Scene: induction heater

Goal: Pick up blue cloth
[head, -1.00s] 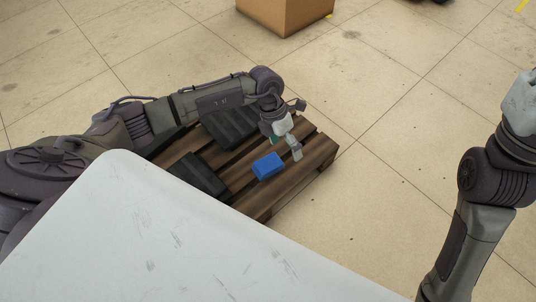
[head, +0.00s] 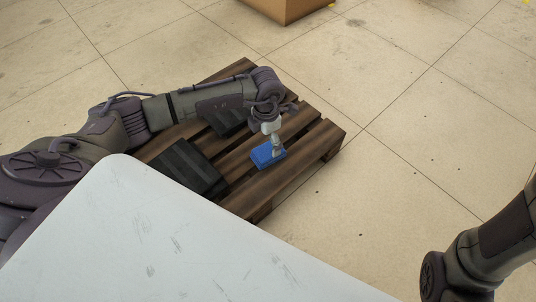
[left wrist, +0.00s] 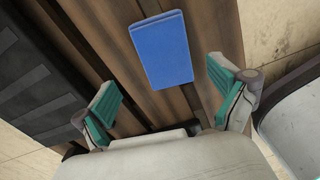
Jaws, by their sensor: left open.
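The blue cloth (head: 265,156) is a folded blue block lying on the wooden pallet (head: 262,186). In the left wrist view the cloth (left wrist: 161,48) lies flat, ahead of the fingers and between their lines. My left gripper (head: 275,146) is over the cloth in the head view and hides part of it. In the left wrist view its two green-padded fingers (left wrist: 165,95) are spread apart with nothing between them. Whether a finger touches the cloth cannot be told. My right gripper is out of view; only part of the right arm shows at the lower right.
A black case (head: 188,168) lies on the pallet left of the cloth, and another dark case (head: 226,120) lies behind it, partly hidden by my arm. A cardboard box (head: 285,8) stands at the top. The floor to the right is clear.

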